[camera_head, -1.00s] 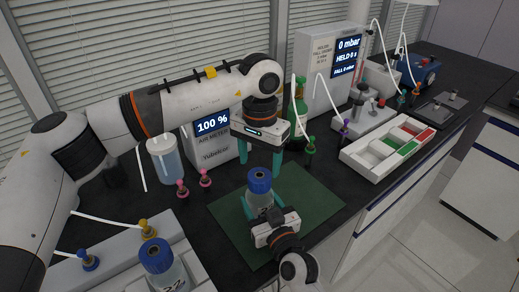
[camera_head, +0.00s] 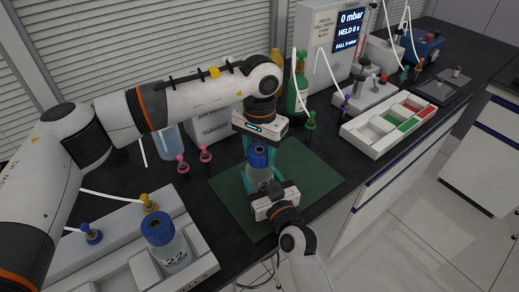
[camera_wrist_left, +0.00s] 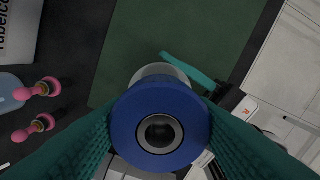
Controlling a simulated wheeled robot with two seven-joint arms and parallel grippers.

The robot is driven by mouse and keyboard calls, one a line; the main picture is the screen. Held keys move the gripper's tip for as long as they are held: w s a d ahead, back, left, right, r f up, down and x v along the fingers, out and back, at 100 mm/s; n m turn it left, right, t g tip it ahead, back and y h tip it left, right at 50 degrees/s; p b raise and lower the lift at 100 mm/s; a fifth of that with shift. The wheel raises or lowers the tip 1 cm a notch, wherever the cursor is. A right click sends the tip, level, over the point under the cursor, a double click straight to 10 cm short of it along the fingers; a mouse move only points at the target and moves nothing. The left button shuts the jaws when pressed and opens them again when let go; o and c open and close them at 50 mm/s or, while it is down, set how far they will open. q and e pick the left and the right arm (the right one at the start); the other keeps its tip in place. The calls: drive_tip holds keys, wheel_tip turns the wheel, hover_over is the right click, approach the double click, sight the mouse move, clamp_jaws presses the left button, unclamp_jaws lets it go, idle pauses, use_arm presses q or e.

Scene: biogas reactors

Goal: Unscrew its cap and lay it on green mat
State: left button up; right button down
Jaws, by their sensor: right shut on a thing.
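A clear bottle (camera_head: 258,174) with a blue screw cap (camera_head: 258,153) stands over the green mat (camera_head: 312,178). My right gripper (camera_head: 262,184) is shut on its body from the front. My left gripper (camera_head: 261,150) points down over the cap, its teal fingers on either side. In the left wrist view the cap (camera_wrist_left: 160,92) sits between the two spread fingers, with no clear sign of a grip. The cap is still on the bottle, and the arms hide part of the bottle.
Another blue-capped bottle (camera_head: 166,243) stands in a grey rack (camera_head: 203,262) at front left. Pink-topped fittings (camera_head: 205,154) lie left of the mat. A white tray (camera_head: 376,142) with red and green compartments is to the right. The mat's right part is clear.

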use_arm(q)
drive_tip(key=n, duration=1.3)
drive_tip(key=shift+n, duration=0.4)
drive_tip(key=n, duration=0.6)
drive_tip(key=shift+n, duration=0.3)
drive_tip(key=n, duration=0.4)
drive_tip(key=shift+n, duration=0.3)
drive_tip(key=n, duration=0.4)
drive_tip(key=shift+n, duration=0.3)
drive_tip(key=n, duration=0.6)
drive_tip(key=shift+r+n, duration=0.1)
drive_tip(key=shift+n, duration=0.3)
drive_tip(key=n, duration=1.7)
drive_tip(key=shift+n, duration=0.4)
